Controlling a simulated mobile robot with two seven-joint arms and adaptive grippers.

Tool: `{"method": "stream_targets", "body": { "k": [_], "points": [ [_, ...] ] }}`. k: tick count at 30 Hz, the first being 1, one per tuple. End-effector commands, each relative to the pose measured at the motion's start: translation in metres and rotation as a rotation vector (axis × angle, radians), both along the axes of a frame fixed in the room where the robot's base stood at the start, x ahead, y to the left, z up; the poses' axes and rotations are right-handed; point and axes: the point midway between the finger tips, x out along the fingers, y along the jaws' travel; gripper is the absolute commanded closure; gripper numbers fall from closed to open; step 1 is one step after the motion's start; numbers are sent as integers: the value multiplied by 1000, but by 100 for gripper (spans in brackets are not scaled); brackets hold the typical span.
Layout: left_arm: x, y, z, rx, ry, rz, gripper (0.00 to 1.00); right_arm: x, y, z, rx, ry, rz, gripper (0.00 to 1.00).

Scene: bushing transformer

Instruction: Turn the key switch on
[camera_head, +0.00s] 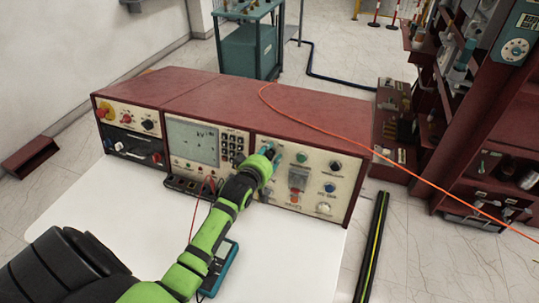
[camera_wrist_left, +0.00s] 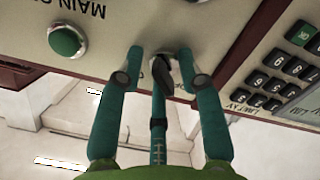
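The key switch (camera_wrist_left: 173,61), a round metal switch with a dark piece at it, is on the cream panel in the left wrist view, where the panel appears upside down. My left gripper (camera_wrist_left: 160,65) has its green fingers spread around it, with gaps at the sides. I cannot tell whether the third, middle finger touches it. In the head view my left gripper (camera_head: 270,158) is at the console's right-hand panel (camera_head: 343,180) and hides the switch. My right gripper is in neither view.
A green button (camera_wrist_left: 67,40) and a keypad (camera_wrist_left: 290,75) flank the switch. The red console (camera_head: 190,92) stands on a white table (camera_head: 120,200). Thin leads (camera_head: 192,215) and a teal-edged device (camera_head: 225,262) lie near my arm. An orange cable (camera_head: 340,140) crosses the console's right.

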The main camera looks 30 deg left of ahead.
Motion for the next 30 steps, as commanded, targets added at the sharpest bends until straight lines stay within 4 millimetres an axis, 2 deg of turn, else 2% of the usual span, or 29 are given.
{"method": "stream_targets", "body": {
  "k": [1,2,3,4,17,23,30],
  "points": [
    [0,0,0,0,0,0,71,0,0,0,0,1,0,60],
    [0,0,0,0,0,0,83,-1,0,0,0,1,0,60],
    [0,0,0,0,0,0,99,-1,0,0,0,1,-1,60],
    [0,0,0,0,0,0,100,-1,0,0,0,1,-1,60],
    [0,0,0,31,9,-8,100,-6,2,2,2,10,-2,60],
    [0,-1,1,125,33,-32,100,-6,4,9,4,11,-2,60],
    [0,-1,1,319,78,-79,100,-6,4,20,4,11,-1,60]
  ]
}}
